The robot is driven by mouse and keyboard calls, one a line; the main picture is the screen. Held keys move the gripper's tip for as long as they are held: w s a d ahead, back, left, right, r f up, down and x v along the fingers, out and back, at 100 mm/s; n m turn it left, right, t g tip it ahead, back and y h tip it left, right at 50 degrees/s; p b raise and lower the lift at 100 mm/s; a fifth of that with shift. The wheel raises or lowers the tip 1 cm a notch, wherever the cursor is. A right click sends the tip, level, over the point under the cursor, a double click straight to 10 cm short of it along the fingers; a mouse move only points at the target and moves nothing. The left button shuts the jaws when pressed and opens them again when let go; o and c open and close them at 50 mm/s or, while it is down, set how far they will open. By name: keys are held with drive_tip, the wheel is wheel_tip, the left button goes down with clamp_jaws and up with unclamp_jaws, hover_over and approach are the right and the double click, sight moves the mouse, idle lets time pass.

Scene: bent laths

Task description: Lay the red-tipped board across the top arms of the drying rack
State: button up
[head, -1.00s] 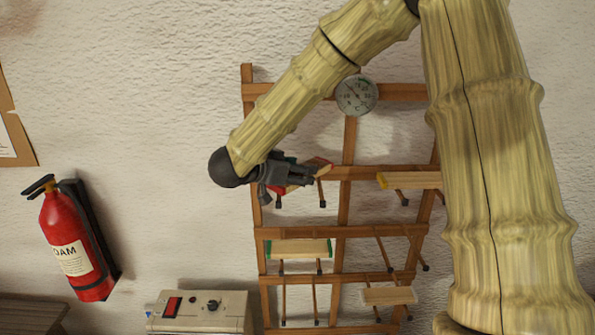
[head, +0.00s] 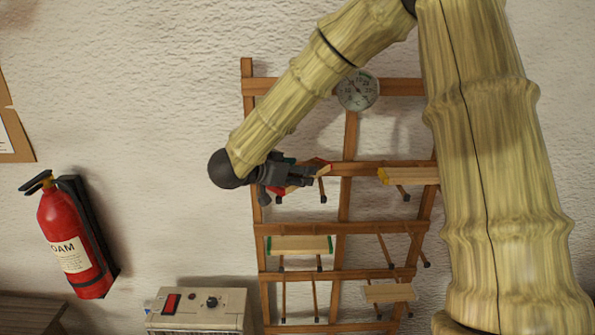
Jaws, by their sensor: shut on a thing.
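The wooden drying rack (head: 346,229) stands against the wall, with several thin arms sticking out at different heights. My gripper (head: 290,178) is at the upper left of the rack, by its top arms. It is shut on the red-tipped board (head: 318,168), whose red edges show on both sides of the fingers. The board is at the height of the top left arms; whether it touches them I cannot tell. My gripper hides much of the board.
A green-tipped board (head: 300,245) lies on lower left arms, a yellow-tipped board (head: 412,176) on upper right arms, and a plain board (head: 389,293) lower right. A dial thermometer (head: 357,90) hangs above. A fire extinguisher (head: 74,240) and a control box (head: 199,309) are at left.

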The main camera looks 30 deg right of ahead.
drive_tip(key=shift+f, duration=0.35)
drive_tip(key=o, duration=1.2)
drive_tip(key=shift+o, duration=0.2)
drive_tip(key=v, duration=1.2)
